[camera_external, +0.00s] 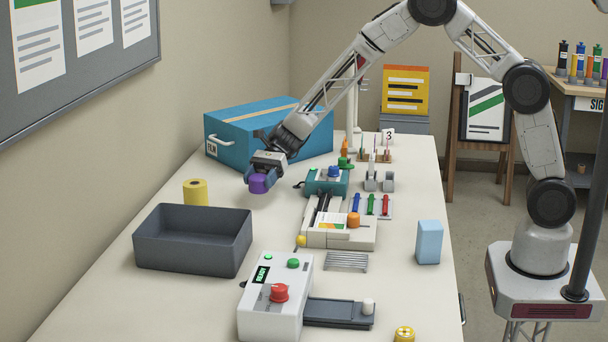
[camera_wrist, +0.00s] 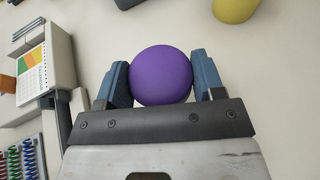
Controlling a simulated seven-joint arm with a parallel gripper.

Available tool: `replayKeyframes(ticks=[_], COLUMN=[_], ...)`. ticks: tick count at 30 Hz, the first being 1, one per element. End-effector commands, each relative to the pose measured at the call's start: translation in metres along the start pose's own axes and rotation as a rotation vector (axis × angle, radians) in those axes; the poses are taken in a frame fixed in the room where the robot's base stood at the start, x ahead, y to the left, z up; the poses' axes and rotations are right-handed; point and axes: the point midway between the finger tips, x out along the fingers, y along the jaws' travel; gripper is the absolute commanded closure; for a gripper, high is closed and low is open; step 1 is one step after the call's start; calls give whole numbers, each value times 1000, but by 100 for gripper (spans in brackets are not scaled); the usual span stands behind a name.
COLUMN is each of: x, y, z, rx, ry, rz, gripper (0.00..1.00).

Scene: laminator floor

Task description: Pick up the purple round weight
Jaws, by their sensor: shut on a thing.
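The purple round weight (camera_external: 259,183) is between the fingers of my gripper (camera_external: 262,176) in the external view. In the wrist view the weight (camera_wrist: 161,75) shows as a smooth purple ball. The two blue fingers of my gripper (camera_wrist: 161,84) press on its left and right sides. My gripper is shut on it. The weight is over the white table (camera_external: 170,304), in front of the blue box. I cannot tell for sure whether it touches the table.
A dark grey tray (camera_external: 190,262) and a yellow roll (camera_external: 195,192) stand to the left. A blue box (camera_external: 235,138) is behind my gripper. To the right are a teal device (camera_external: 327,183), a cream machine (camera_external: 340,236) and a light blue block (camera_external: 429,242). A white control box (camera_external: 270,318) is in front.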

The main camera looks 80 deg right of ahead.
Motion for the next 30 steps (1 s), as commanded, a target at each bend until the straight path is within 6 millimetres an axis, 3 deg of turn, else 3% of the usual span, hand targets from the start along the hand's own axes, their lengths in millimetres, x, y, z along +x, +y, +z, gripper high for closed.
replayKeyframes(ticks=[10,30], x=[-16,-18], y=[1,1], z=[38,43], rx=[0,0], ry=[0,1], rz=[0,0], gripper=[73,73])
